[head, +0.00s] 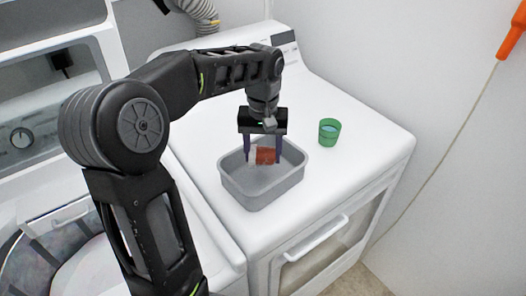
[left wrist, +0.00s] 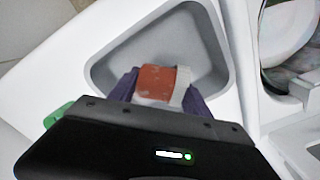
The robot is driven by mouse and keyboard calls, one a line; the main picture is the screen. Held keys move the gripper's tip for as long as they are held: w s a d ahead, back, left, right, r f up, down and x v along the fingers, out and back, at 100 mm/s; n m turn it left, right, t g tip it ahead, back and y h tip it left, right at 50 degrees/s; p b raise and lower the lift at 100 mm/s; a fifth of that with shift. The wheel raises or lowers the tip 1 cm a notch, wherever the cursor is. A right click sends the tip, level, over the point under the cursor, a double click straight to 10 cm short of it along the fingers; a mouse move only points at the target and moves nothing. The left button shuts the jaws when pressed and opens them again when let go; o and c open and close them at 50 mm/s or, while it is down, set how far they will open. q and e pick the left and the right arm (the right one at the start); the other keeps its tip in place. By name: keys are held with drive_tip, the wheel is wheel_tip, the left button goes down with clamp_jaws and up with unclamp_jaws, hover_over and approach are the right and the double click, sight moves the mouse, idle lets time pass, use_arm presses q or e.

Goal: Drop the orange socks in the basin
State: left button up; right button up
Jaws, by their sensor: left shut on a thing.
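The orange socks (head: 265,155) show as a small orange bundle with a white part. My left gripper (head: 263,156) is shut on them, with a purple finger on each side. The socks also show between the fingers in the left wrist view (left wrist: 155,80). The grey basin (head: 262,197) stands on top of the white dryer. In the head view the gripper and socks are over the basin's opening; the exact height above its floor is hard to tell. In the left wrist view the basin (left wrist: 100,72) lies behind the socks. My right gripper is not in view.
A green cup (head: 329,132) stands on the dryer top (head: 365,135) to the right of the basin. An open washer (head: 80,240) is at the left. An orange-handled thing (head: 511,38) hangs on the right wall. The dryer top right of the cup is clear.

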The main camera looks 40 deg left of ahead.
use_arm(q)
drive_tip(key=o, duration=1.6)
wheel_tip(320, 180, up, 4)
drive_tip(key=shift+r+b, duration=0.2)
drive_tip(key=shift+b, duration=0.1)
wheel_tip(320, 180, up, 3)
drive_tip(key=shift+f+p, duration=0.1)
drive_tip(key=shift+p, duration=0.95)
drive_tip(key=shift+r+p, duration=0.35)
drive_tip(key=shift+r, duration=0.05)
drive_tip(key=shift+f, duration=0.1)
